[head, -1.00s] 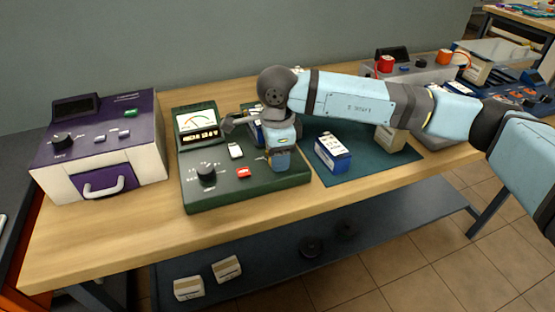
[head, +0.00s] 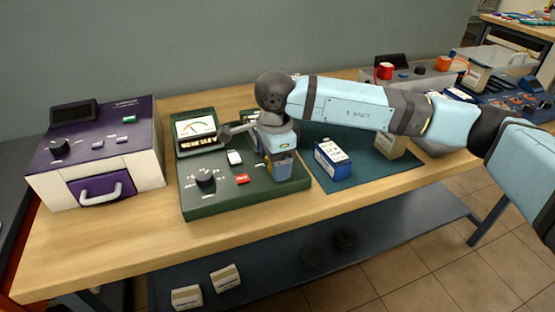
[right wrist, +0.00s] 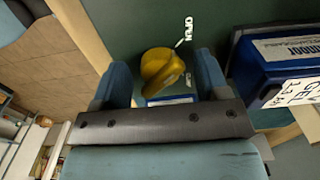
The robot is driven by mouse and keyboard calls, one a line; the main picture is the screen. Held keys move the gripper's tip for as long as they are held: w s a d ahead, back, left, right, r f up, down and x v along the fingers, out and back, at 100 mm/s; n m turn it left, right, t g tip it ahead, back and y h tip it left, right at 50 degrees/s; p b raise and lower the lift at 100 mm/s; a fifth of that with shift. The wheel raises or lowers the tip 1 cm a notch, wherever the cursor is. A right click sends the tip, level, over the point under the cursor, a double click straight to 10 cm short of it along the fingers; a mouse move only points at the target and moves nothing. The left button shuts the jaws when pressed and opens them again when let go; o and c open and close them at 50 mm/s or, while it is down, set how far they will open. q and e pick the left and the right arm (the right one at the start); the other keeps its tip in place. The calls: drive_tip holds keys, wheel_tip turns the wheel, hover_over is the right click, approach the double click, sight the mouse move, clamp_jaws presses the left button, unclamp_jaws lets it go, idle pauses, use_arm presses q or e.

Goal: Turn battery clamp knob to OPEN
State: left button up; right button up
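The yellow clamp knob (right wrist: 160,68) shows in the right wrist view on a dark green surface, with a white OPEN label and a short white mark beside it. My right gripper (right wrist: 162,74) is open, with one blue finger on each side of the knob and a gap visible on both sides. In the head view, the right gripper (head: 280,178) points down over the right part of the green tester (head: 225,201) and hides the knob there. My left gripper is not in view.
A blue battery (head: 332,160) stands on the green mat (head: 372,173) just right of the tester. The tester carries a black dial (head: 205,177), a red button (head: 242,179) and a meter (head: 194,128). A purple-topped box (head: 97,153) stands at the left.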

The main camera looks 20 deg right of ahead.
drive_tip(key=shift+d+r, duration=0.1)
drive_tip(key=shift+r, duration=0.3)
use_arm(q)
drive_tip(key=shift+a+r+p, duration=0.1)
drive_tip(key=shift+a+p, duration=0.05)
drive_tip(key=shift+p, duration=0.65)
use_arm(e)
wheel_tip(320, 180, up, 13)
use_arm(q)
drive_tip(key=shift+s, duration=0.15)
use_arm(e)
drive_tip(key=shift+s, duration=0.1)
